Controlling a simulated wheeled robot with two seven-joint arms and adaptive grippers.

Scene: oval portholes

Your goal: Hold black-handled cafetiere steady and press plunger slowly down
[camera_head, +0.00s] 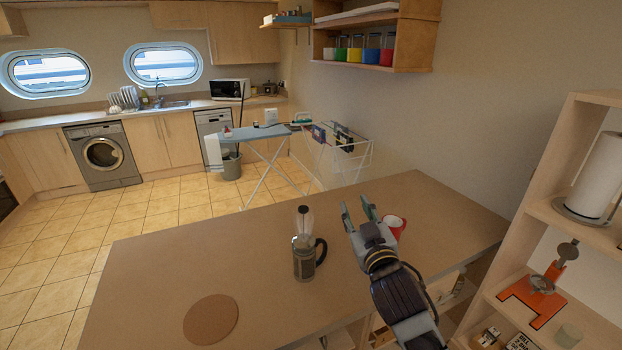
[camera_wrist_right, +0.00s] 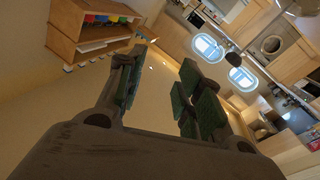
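The cafetiere (camera_head: 304,258) stands upright on the brown counter (camera_head: 190,255), with its black handle on the right side. Its upper part rises above the body to a pale, rounded top; the exact plunger height is hard to tell at this size. My right gripper (camera_head: 357,212) is to the right of the cafetiere, above the counter and apart from it. Its fingers are spread with nothing between them, which the right wrist view (camera_wrist_right: 164,65) also shows. The cafetiere is not visible in the wrist view. My left gripper is not in view.
A red mug (camera_head: 395,226) with a pale inside is just right of my right gripper. A round brown mat (camera_head: 211,319) lies front left of the cafetiere. A shelf unit (camera_head: 541,190) stands at the right. The counter left of the cafetiere is mostly clear.

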